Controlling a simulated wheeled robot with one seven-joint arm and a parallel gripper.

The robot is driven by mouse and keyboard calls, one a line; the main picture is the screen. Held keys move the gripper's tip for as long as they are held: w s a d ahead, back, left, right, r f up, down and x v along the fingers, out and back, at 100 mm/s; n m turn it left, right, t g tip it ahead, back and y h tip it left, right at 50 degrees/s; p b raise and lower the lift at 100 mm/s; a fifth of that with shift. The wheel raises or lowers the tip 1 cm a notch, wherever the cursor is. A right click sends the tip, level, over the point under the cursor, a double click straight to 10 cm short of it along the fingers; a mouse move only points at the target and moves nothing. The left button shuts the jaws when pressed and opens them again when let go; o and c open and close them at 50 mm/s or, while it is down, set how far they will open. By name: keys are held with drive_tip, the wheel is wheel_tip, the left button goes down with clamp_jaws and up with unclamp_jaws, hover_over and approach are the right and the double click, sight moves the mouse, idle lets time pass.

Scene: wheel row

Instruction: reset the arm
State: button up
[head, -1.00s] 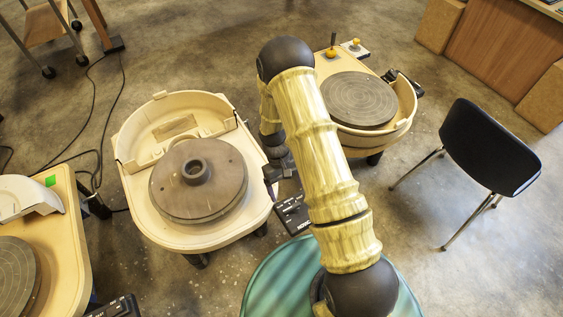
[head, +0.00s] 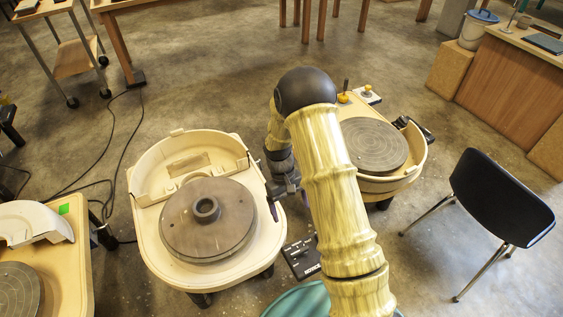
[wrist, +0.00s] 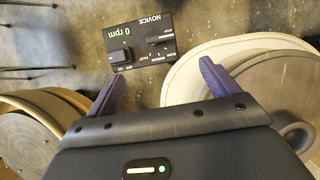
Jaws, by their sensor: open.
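My arm (head: 335,190) crosses the head view, its bamboo-patterned links bent at a dark joint. My gripper (wrist: 160,72) shows in the wrist view with its two purple fingers wide apart and nothing between them. In the head view it is small and partly hidden beside the right edge of the middle wheel. Past the fingertips in the wrist view is a black control box (wrist: 140,44) reading "0 rpm" and "NOVICE". The box also shows on the floor side in the head view (head: 302,257).
The middle pottery wheel (head: 208,215) has a cream basin and a ringed grey disc. Another wheel (head: 372,145) stands behind my arm, and a third (head: 62,245) at the left. A black chair (head: 500,200) stands at the right. Open floor lies beyond the wheels.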

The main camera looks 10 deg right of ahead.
drive_tip(key=s+d+r+m+t+y, duration=0.15)
drive_tip(key=s+r+t, duration=0.35)
drive_tip(key=r, duration=0.5)
drive_tip(key=s+d+r+m+t, duration=0.2)
drive_tip(key=s+r, duration=0.6)
drive_tip(key=r, duration=0.2)
drive_tip(key=w+p+v, duration=0.2)
drive_tip(key=p+v, duration=0.9)
drive_tip(key=w+r+p+v, duration=0.1)
drive_tip(key=w+p+v, duration=0.2)
drive_tip(key=p+v, duration=0.8)
drive_tip(key=shift+w+p, duration=0.15)
drive_tip(key=shift+p, duration=0.15)
drive_tip(key=shift+d, duration=0.1)
